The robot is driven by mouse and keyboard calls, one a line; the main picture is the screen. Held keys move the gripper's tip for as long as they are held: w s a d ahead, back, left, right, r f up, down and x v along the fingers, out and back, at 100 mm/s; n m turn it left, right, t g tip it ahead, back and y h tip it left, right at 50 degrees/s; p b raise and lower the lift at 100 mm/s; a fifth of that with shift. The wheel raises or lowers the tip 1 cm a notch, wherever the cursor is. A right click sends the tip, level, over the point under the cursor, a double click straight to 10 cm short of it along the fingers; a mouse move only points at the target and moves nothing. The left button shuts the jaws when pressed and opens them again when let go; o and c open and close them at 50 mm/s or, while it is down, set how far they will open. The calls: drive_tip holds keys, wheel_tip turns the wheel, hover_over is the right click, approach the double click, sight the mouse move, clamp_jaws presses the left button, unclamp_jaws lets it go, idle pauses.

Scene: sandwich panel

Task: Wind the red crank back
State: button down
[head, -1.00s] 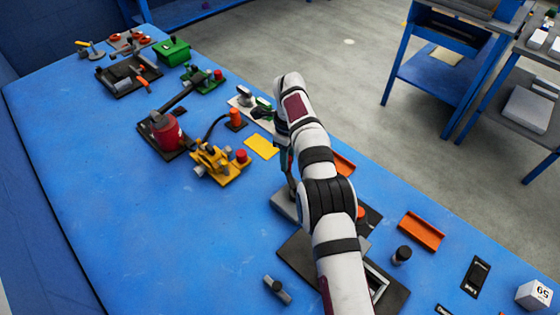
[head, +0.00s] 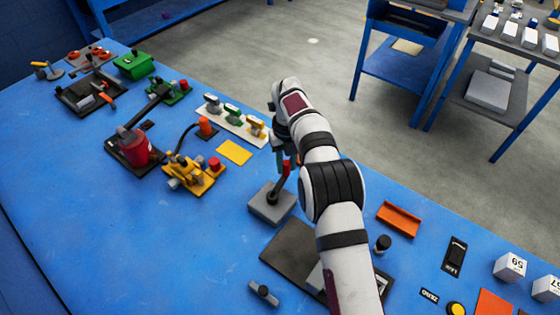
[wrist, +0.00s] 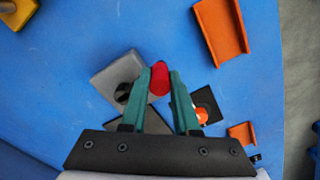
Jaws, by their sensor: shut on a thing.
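The red crank has a grey block base (head: 272,205) with a black hub on top. Its upright red handle (head: 287,167) shows just left of my arm in the head view. My gripper (head: 281,158) is around the handle. In the wrist view, the red handle (wrist: 159,76) shows between the green fingertips of my gripper (wrist: 162,84), which are shut on it. The grey base (wrist: 118,72) and black hub (wrist: 122,92) lie to the left of the fingers, and the fingers hide part of the crank arm.
A yellow card (head: 234,152) and a white plate with several levers (head: 230,118) lie beyond the crank. A yellow clamp fixture (head: 195,177) stands to the left. An orange tray (head: 399,219) is to the right. Blue bench is clear at front left.

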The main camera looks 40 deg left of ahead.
drive_tip(key=shift+d+m, duration=0.6)
drive_tip(key=shift+m, duration=0.3)
drive_tip(key=shift+d, duration=0.1)
drive_tip(key=c, duration=0.7)
unclamp_jaws()
drive_tip(key=shift+o, duration=0.2)
wheel_tip(320, 180, up, 16)
drive_tip(key=shift+f, duration=0.1)
